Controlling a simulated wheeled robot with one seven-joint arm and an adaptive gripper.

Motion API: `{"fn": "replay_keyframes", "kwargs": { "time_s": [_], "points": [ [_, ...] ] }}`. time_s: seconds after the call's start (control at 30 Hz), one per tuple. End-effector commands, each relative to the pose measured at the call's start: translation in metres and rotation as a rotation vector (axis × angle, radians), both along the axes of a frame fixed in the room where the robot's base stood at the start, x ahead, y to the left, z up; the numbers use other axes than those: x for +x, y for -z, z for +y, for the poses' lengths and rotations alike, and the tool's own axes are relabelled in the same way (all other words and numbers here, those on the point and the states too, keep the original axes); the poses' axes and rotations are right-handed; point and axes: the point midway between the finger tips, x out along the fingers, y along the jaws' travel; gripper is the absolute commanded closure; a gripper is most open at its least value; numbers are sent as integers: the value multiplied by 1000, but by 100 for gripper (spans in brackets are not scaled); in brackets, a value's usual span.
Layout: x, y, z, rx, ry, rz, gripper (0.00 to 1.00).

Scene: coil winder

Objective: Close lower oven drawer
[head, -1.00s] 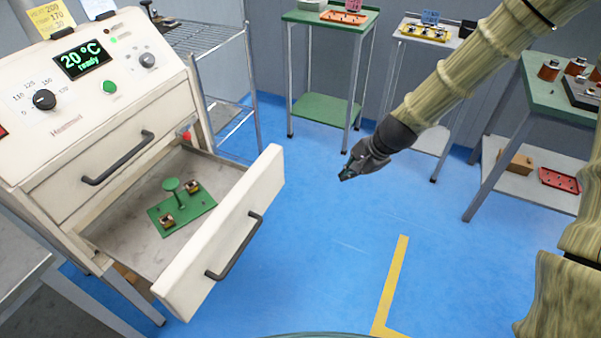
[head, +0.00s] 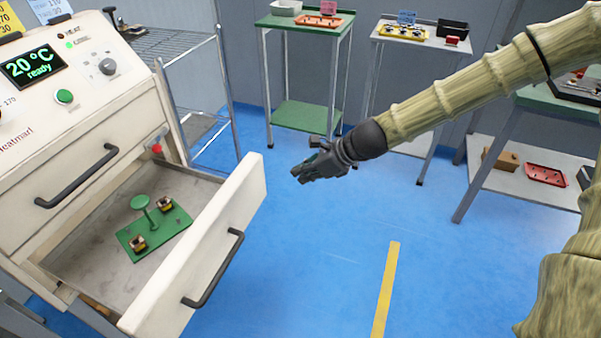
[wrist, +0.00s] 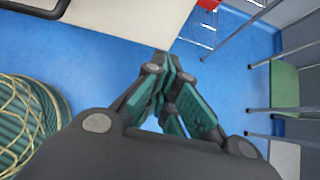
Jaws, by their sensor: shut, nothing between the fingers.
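The lower oven drawer (head: 225,238) is pulled out, its white front with a dark bar handle (head: 214,268) facing right. Inside lies a green plate (head: 155,228) with a green knob and two small coil parts. The upper drawer (head: 85,160) is shut. My gripper (head: 298,174) is shut and empty, in the air to the right of the lower drawer's far end, apart from it in the head view. In the wrist view my gripper (wrist: 172,72) points towards the white drawer front (wrist: 130,18); whether it touches cannot be told.
The oven panel (head: 60,75) reads 20 °C ready. A wire rack (head: 185,55) stands behind the oven. A green table (head: 300,22), a grey table (head: 415,38) and a right-hand bench (head: 525,150) stand around. The blue floor (head: 310,270) before the drawer is clear.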

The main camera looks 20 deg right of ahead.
Motion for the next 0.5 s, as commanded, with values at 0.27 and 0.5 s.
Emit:
{"fn": "replay_keyframes", "kwargs": {
  "time_s": [0.27,0.5],
  "points": [
    [12,23,18,-1,-3,1,100],
    [24,42,34,-1,-6,1,100]
  ]
}}
